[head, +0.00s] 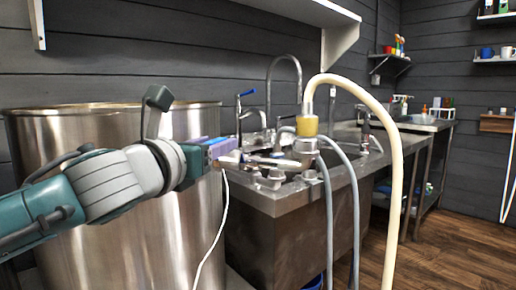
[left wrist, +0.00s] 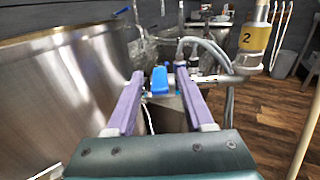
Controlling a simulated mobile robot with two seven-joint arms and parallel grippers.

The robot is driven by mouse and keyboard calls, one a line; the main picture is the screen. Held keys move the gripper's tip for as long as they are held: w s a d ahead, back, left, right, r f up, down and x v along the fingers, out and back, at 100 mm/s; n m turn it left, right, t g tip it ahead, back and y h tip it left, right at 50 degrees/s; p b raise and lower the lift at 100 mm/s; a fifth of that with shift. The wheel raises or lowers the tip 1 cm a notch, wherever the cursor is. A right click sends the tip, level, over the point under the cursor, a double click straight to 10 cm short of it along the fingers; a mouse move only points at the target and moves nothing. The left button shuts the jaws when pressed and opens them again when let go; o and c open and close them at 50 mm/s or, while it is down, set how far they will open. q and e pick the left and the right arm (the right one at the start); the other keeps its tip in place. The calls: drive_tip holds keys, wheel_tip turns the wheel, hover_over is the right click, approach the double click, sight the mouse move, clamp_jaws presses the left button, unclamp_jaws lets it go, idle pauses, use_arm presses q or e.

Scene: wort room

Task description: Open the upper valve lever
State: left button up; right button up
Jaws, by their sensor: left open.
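My left gripper (head: 222,150) reaches in from the left, at the near left corner of the metal sink counter. In the left wrist view its two purple fingers (left wrist: 160,78) are spread apart. A short blue lever (left wrist: 160,82) shows between the fingertips, on the metal valve fittings beyond them; I see no finger closed on it. In the head view the fittings (head: 268,172) stand just right of the gripper, and the gripper partly hides the lever there. I cannot tell for certain whether this blue lever is the upper one. My right gripper is not in view.
A large steel vessel (head: 115,215) stands close beside my left arm. A thick cream hose (head: 394,190) with a yellow collar (head: 307,125) arches over the counter (head: 290,205). Grey hoses (head: 354,200) hang at its front. The wooden floor (head: 465,230) at right is open.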

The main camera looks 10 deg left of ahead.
use_arm(q)
drive_tip(key=shift+w, duration=0.3)
drive_tip(key=shift+c, duration=0.4)
clamp_jaws()
idle(0.9)
